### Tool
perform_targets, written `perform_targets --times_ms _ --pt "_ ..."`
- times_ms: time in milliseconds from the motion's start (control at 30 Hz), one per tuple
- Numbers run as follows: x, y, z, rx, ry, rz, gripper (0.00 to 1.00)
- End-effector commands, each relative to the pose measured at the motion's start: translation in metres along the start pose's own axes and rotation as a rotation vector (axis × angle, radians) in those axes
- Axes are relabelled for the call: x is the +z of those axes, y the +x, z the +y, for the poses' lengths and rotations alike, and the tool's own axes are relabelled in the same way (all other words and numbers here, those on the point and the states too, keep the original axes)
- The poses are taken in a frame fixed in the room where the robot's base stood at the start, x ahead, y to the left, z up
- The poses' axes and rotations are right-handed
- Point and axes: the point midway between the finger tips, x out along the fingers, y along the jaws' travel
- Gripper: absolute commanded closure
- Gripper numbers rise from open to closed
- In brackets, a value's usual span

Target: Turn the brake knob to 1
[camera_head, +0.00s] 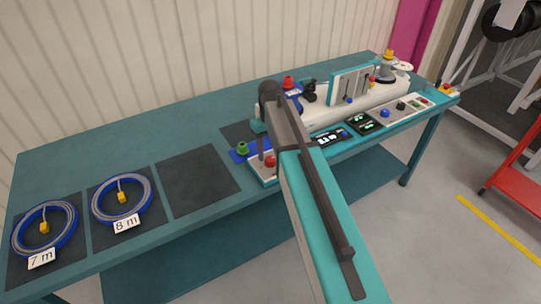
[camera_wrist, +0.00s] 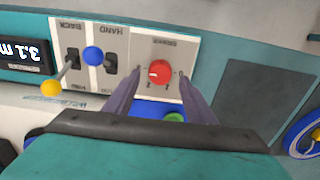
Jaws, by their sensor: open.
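The red brake knob (camera_wrist: 159,72) sits on a white panel (camera_wrist: 145,48) in the wrist view, where the lettering is upside down. A small pale mark shows on the knob, but the numbers around it are too small to read surely. My gripper (camera_wrist: 159,78) is open, with one dark finger on each side of the knob and visible gaps between. Whether the fingertips are down at the knob's height I cannot tell. In the head view the knob (camera_head: 270,160) shows just left of my arm, which hides much of the panel.
Beside the knob are a lever with a blue ball (camera_wrist: 93,56) and one with a yellow ball (camera_wrist: 51,88). A green button (camera_wrist: 174,117) lies near my gripper. Blue cable coils (camera_head: 122,200) lie on dark mats at the left; one mat (camera_head: 198,182) is empty.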

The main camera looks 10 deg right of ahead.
Motion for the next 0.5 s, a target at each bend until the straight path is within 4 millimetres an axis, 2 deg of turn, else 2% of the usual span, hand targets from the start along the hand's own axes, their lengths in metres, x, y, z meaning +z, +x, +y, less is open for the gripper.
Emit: perform_targets --times_ms 233,500 --pt "0.0 0.022 0.0 0.0 0.0 -0.001 0.5" --pt "0.0 0.032 0.0 0.0 -0.001 0.0 0.5"
